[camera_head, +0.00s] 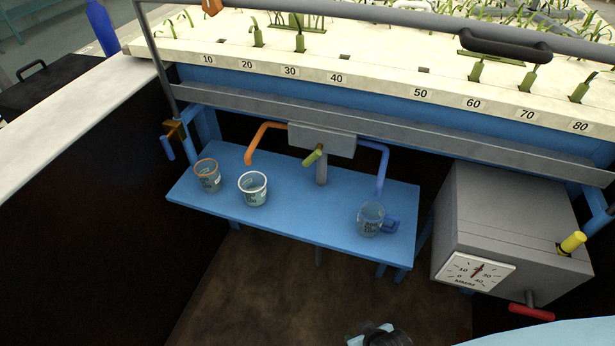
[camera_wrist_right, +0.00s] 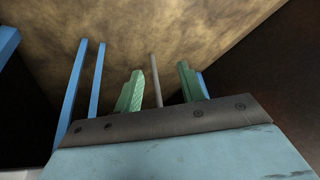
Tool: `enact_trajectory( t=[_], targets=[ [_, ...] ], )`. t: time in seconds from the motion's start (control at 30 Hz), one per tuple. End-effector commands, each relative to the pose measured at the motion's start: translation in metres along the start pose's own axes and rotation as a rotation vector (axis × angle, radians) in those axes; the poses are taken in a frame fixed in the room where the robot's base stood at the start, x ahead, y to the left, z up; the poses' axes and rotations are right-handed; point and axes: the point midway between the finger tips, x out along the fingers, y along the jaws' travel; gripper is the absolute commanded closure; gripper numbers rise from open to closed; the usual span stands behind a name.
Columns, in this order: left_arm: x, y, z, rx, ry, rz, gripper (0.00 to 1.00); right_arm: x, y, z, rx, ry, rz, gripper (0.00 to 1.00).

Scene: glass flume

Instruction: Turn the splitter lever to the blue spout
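The splitter is a grey box (camera_head: 322,139) on the front of the flume, above the blue shelf (camera_head: 300,219). Its lever has a yellow-green grip (camera_head: 313,158) below the box, with the near end tilted to the lower left. The orange spout (camera_head: 264,133) bends out to the left. The blue spout (camera_head: 381,168) bends out to the right and points down above a jug with a blue handle (camera_head: 370,220). My right gripper (camera_wrist_right: 160,86) shows green fingers apart with nothing between them, over the brown floor. The lever is not seen in the right wrist view. My left gripper is not in view.
An orange-rimmed cup (camera_head: 208,176) and a white-rimmed cup (camera_head: 254,190) stand on the shelf's left half. A grey box with a dial (camera_head: 478,271), a yellow knob and a red handle is at the right. A grey rail (camera_head: 380,125) runs above the splitter.

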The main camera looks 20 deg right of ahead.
Motion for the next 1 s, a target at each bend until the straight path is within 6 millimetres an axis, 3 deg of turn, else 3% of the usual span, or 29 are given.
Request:
enact_trajectory(
  t=[0.03,0.2,0.4,0.57,0.6,0.8,1.0],
  targets=[
    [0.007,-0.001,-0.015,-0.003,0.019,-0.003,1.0,0.01,-0.002,-0.025,0.018,0.057,-0.006,0.6],
    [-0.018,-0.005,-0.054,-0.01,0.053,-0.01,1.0,-0.007,-0.005,-0.104,0.073,0.212,-0.024,0.6],
    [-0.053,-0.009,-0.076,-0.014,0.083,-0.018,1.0,-0.043,-0.006,-0.161,0.116,0.349,-0.043,0.6],
    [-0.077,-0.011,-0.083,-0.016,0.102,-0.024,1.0,-0.071,-0.004,-0.191,0.143,0.446,-0.057,0.6],
    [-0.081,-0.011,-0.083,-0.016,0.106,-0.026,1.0,-0.08,-0.004,-0.206,0.164,0.505,-0.068,0.6],
    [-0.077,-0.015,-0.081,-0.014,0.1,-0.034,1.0,-0.11,-0.004,-0.286,0.289,0.818,-0.149,0.6],
    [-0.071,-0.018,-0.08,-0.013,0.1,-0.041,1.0,-0.141,-0.001,-0.336,0.38,1.054,-0.222,0.6]
  ],
)
